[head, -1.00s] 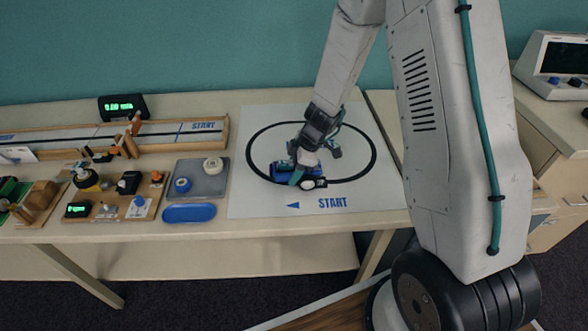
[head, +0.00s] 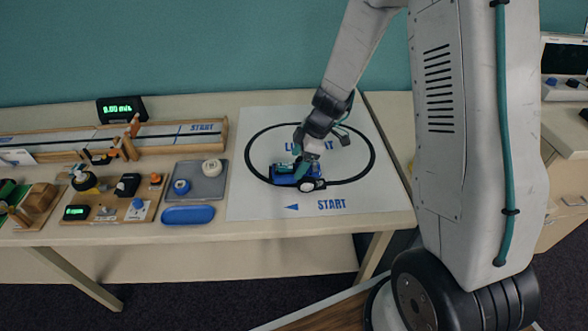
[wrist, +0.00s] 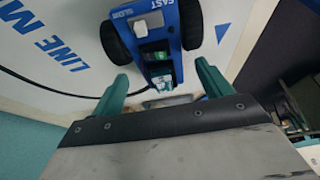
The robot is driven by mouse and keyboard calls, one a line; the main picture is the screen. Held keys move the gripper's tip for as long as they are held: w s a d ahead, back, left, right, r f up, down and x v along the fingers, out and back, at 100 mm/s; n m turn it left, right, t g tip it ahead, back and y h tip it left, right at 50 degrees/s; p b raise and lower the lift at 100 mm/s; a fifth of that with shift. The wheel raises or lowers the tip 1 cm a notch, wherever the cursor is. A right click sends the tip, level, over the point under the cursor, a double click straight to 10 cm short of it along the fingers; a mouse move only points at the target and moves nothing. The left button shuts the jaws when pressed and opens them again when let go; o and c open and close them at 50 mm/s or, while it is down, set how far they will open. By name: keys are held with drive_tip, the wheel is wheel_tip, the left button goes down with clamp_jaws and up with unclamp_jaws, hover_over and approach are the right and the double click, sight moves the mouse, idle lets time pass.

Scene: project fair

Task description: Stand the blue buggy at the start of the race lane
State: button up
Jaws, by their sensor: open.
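The blue buggy (head: 285,180) stands on the white line mat, on the lower left part of its black loop. In the wrist view the buggy (wrist: 152,18) shows dark wheels, "FAST" and "SLOW" lettering and a small green part. My gripper (head: 312,158) is over the buggy in the head view and partly hides it. In the wrist view my gripper (wrist: 162,84) is open, with its teal fingers apart around the near end of the buggy; I cannot tell whether they touch it. The race lane (head: 100,138), a long wooden-edged track marked "START" at its right end, lies at the back left.
The line mat (head: 245,205) has its own "START" mark and blue arrow. Left of it are a grey tray (head: 208,190), a blue dish (head: 188,215) and several gadgets on boards. A timer display (head: 122,109) stands behind the lane. The mat's front right is clear.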

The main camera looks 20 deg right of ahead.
drive_tip(key=s+r+m+h, duration=0.1)
drive_tip(key=s+r+m, duration=0.2)
drive_tip(key=s+r, duration=0.5)
drive_tip(key=s+r+m, duration=0.2)
drive_tip(key=s+r, duration=0.2)
drive_tip(key=r, duration=0.8)
drive_tip(key=s+r+m+h, duration=0.1)
drive_tip(key=s+r+m, duration=0.1)
drive_tip(key=s, duration=0.4)
drive_tip(key=s+d+r+m+h, duration=0.1)
drive_tip(key=s+r+m, duration=0.1)
drive_tip(key=s+m, duration=0.2)
drive_tip(key=s+r+m+h, duration=0.1)
drive_tip(key=s+r+m, duration=0.1)
drive_tip(key=s, duration=0.5)
drive_tip(key=shift+s+d+r+m, duration=0.2)
drive_tip(key=shift+s+r+m, duration=0.15)
drive_tip(key=shift+m, duration=0.35)
drive_tip(key=shift+o, duration=0.4)
drive_tip(key=shift+w, duration=0.1)
